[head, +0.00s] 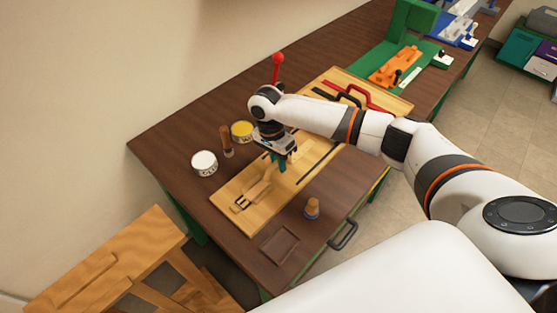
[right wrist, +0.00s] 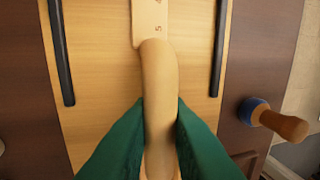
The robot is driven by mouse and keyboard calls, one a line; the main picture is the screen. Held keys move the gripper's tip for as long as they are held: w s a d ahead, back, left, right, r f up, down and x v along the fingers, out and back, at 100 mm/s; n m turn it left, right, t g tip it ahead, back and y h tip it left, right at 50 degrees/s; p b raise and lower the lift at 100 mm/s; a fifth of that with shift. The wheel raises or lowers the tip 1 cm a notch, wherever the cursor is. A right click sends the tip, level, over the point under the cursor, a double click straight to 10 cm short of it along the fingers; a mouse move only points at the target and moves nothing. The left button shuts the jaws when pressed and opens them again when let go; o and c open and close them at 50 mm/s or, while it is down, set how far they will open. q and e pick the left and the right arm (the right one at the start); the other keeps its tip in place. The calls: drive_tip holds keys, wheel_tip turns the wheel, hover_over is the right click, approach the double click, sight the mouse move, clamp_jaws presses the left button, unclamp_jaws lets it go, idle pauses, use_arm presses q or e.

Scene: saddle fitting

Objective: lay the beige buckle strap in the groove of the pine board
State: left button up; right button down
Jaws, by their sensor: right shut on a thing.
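The pine board (head: 277,203) lies on the dark brown table and fills much of the right wrist view (right wrist: 100,60). The beige buckle strap (head: 262,190) lies over it, with a dark buckle (head: 242,203) at its lower-left end. My right gripper (head: 278,163) has teal-green fingers shut on the strap. The groove cannot be made out clearly. My left gripper is not in view.
Dark strips (right wrist: 60,55) flank the strap on the board. A white tin (head: 204,163), a yellow tin (head: 242,131) and a brown-handled tool (head: 226,142) stand left of it. A red-knobbed lever (head: 277,66) rises behind my arm.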

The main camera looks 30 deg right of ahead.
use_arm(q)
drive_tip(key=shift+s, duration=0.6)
use_arm(e)
drive_tip(key=c, duration=1.4)
unclamp_jaws()
drive_tip(key=shift+f, duration=0.1)
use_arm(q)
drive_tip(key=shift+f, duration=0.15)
